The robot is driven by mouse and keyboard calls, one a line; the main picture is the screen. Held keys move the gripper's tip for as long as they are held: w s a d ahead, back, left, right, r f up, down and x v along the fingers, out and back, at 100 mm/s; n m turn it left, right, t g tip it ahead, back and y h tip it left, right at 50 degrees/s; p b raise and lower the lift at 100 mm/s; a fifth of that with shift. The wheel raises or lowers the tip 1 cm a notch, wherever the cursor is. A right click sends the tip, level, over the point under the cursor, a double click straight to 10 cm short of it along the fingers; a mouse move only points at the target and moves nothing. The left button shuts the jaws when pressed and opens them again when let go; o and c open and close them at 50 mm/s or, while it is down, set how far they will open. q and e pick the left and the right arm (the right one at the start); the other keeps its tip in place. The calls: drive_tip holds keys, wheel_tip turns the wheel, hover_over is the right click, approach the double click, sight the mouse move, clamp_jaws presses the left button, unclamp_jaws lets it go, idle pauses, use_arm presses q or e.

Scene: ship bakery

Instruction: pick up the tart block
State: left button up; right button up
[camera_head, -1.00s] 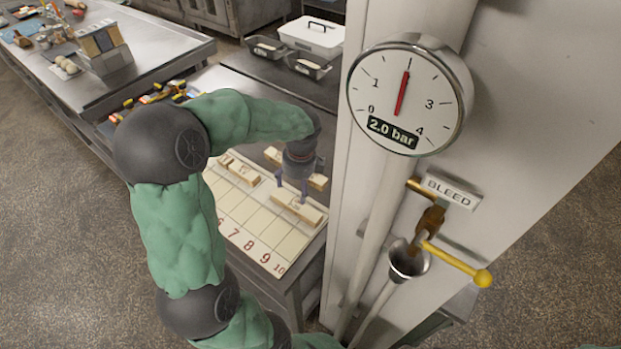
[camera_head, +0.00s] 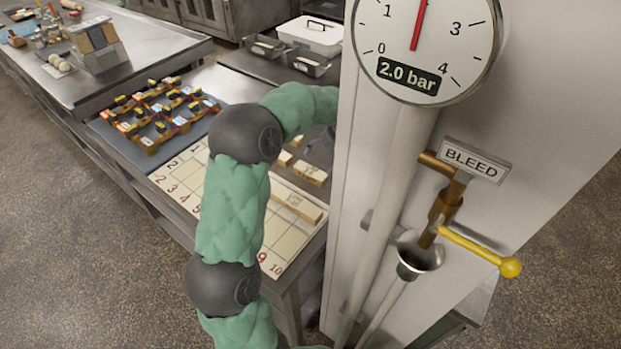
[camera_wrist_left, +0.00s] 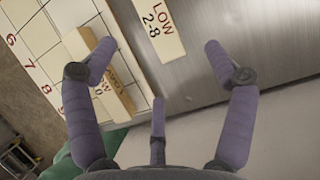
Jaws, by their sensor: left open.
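I cannot tell which wooden block is the tart block, as its name is not readable. One long pale block (camera_head: 297,205) lies on the numbered board, and it also shows in the left wrist view (camera_wrist_left: 84,52), partly behind a finger. Shorter blocks (camera_head: 310,173) lie on the steel beyond the board. My left gripper (camera_wrist_left: 160,50) is open and empty, its purple fingers spread above the steel beside the board. A pale piece marked "LOW 2-8" (camera_wrist_left: 158,28) lies between its fingertips in that view. In the head view the gripper is mostly hidden. My right gripper is not in view.
The numbered board (camera_head: 172,176) lies on the steel counter. A white pillar (camera_head: 365,140) with a gauge (camera_head: 425,45) and yellow-handled valve (camera_head: 470,250) blocks the right. Grey trays (camera_head: 313,62) stand behind.

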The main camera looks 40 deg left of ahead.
sight(310, 173)
use_arm(q)
drive_tip(key=b+x, duration=0.1)
drive_tip(key=x, duration=0.4)
drive_tip(key=shift+f+b, duration=0.1)
drive_tip(key=shift+b, duration=0.25)
drive_tip(key=b+x, duration=0.1)
drive_tip(key=x, duration=0.2)
drive_tip(key=b+x, duration=0.1)
drive_tip(key=shift+s+a+f+b, duration=0.15)
drive_tip(key=shift+s+a+b, duration=0.15)
drive_tip(key=shift+s+a, duration=0.1)
drive_tip(key=shift+a+f, duration=0.1)
drive_tip(key=shift+f, duration=0.15)
drive_tip(key=c, duration=1.3)
